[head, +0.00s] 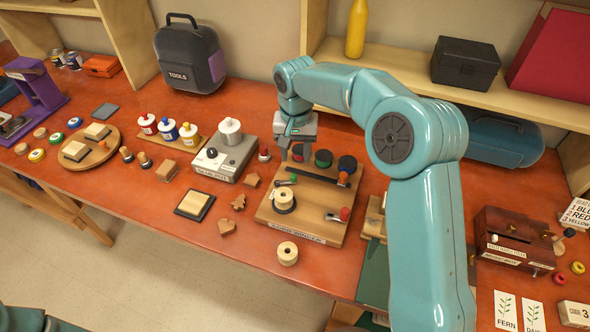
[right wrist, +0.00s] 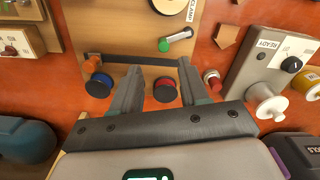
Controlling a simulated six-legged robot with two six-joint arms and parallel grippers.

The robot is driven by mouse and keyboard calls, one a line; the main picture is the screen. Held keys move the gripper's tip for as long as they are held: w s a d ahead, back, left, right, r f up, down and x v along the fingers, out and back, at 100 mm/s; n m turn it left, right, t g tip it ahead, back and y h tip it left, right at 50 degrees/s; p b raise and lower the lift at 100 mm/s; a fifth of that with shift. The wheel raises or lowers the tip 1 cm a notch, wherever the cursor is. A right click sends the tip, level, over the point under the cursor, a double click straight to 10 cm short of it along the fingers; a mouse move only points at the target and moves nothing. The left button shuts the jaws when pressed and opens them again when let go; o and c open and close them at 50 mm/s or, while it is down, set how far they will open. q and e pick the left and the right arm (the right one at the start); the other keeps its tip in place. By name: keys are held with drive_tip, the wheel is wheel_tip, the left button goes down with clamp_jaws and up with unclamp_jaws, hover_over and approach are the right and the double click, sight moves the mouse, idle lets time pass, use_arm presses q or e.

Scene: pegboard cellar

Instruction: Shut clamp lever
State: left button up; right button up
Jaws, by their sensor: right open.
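The clamp lever (right wrist: 178,40) is a small metal bar with a green tip. It lies on a wooden cord winder board beside a label partly reading "CLAMP" in the right wrist view. In the head view the lever (head: 286,182) sits left on the board (head: 325,227), just behind a pale cord spool (head: 284,199). My right gripper (head: 296,150) is open and empty, above the back of the board near the coloured spools. Its fingers (right wrist: 160,68) point toward the board, apart from the lever. My left gripper is not in view.
Coloured spools, including a blue one (right wrist: 98,86) and a red one (right wrist: 165,90), stand along the back of the board. A red-knobbed crank (head: 345,214) is at its front right. A grey box (head: 228,158) stands left. A loose pale spool (head: 287,253) stands in front.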

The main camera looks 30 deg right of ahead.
sight(293, 175)
wheel_tip(293, 175, down, 8)
drive_tip(key=shift+w+a+f+p, duration=0.1)
drive_tip(key=shift+p, duration=0.6)
drive_tip(key=shift+w+a+f, duration=0.15)
drive_tip(key=shift+w+a, duration=0.05)
drive_tip(key=shift+w, duration=0.05)
drive_tip(key=shift+s+d, duration=0.15)
drive_tip(key=shift+s, duration=0.1)
drive_tip(key=c, duration=0.8)
drive_tip(key=shift+w, duration=0.1)
clamp_jaws()
